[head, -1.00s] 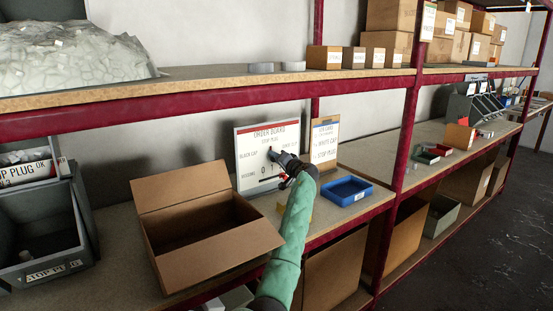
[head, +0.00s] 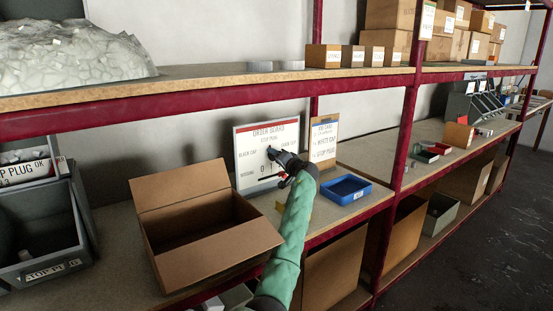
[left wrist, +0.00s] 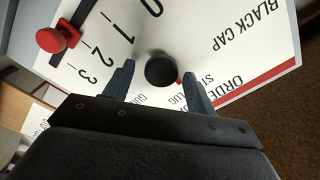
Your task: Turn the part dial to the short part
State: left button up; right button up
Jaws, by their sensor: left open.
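The white order board (head: 248,150) with a red top strip stands upright on the middle shelf. In the left wrist view the board (left wrist: 215,35) fills the upper part, upside down. Its round black dial knob (left wrist: 160,69) sits between my fingertips, with a small red mark beside it on the stop plug side. Labels read BLACK CAP, a partly hidden STOP PLUG and a partly hidden GUIDE word. My left gripper (left wrist: 158,76) is open, one finger on each side of the knob; contact cannot be told. The left gripper (head: 279,161) hides the dial in the head view. My right gripper is not in view.
A red slider knob (left wrist: 51,40) sits on the board by a scale with 0 to 3. An open cardboard box (head: 205,260) stands left of the board. A clipboard card (head: 324,140) and a blue tray (head: 346,190) are right of it. The upper shelf (head: 200,85) runs above.

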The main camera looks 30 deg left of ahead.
pick_arm(q)
jog(key=b+v, duration=0.1)
jog(key=v, duration=0.6)
jog(key=shift+d, duration=0.25)
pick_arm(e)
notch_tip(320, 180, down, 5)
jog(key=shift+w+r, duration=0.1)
